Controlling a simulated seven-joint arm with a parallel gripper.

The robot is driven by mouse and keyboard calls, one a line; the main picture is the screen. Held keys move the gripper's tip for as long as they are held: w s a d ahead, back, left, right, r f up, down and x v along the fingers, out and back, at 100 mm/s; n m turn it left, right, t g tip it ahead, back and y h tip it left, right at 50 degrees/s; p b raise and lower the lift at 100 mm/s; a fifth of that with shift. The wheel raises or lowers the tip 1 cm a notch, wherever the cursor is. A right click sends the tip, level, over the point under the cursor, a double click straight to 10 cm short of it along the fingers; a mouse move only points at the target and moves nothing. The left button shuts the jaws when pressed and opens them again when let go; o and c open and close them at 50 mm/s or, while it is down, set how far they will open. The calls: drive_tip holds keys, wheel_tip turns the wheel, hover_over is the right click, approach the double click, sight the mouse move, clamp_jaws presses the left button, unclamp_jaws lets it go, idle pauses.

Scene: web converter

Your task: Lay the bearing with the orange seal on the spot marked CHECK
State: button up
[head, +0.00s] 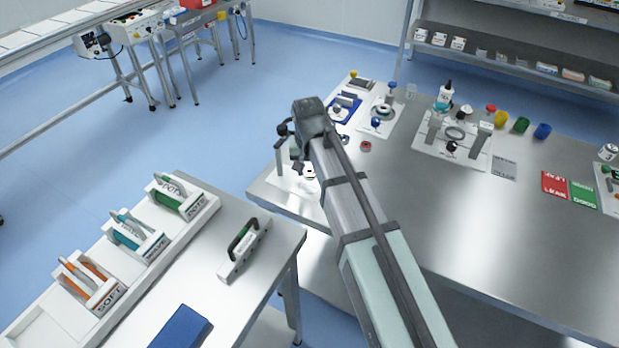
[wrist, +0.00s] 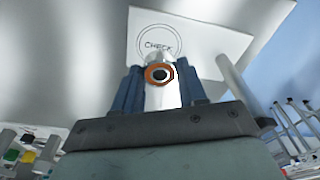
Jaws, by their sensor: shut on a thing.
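My gripper (wrist: 160,88) is shut, its blue fingers on either side of the bearing with the orange seal (wrist: 159,74). The orange ring and dark bore face the wrist camera. A white plate (wrist: 208,45) carries the circled CHECK spot (wrist: 158,46), which lies beyond the bearing in the wrist view. The bearing appears apart from the plate, but the gap is hard to judge. In the head view, my arm partly covers the white plate (head: 283,182) at the bench's near left corner; I cannot make out the held bearing there.
A red ring-like part (head: 366,146) lies on the steel bench (head: 440,205) right of my arm. White fixtures (head: 455,135) and a blue tray (head: 345,107) stand farther back. A post (wrist: 232,78) rises beside the CHECK plate. The bench's front middle is clear.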

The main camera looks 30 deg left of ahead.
sight(309, 173)
drive_tip(key=shift+f, duration=1.95)
drive_tip(key=shift+f, duration=0.15)
drive_tip(key=o, duration=1.1)
drive_tip(key=r, duration=0.4)
drive_tip(key=s+r, duration=0.1)
drive_tip(key=r, duration=0.7)
drive_tip(key=shift+s+d+r, duration=0.1)
drive_tip(key=shift+s+d, duration=0.05)
drive_tip(key=shift+d, duration=0.1)
